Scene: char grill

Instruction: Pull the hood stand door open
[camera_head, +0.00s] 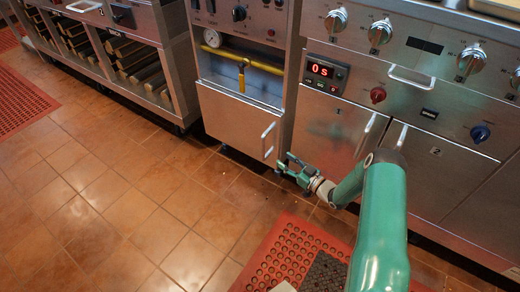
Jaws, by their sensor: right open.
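A steel cabinet door (228,122) sits low in the middle unit, flush with its front, so it looks shut. Its upright bar handle (268,141) is near the door's right edge. My right gripper (287,163) is just right of and below this handle, with its fingers apart. I see nothing between the fingers, and whether a finger touches the handle or door edge is too small to tell. My left gripper is not in view.
The unit on the right has two shut doors with bar handles (365,136), knobs (380,33) and a red digital display (320,69). Wood logs (130,55) fill shelves at the left. Tiled floor (130,210) before the door is clear; a red mat (290,248) lies at the front.

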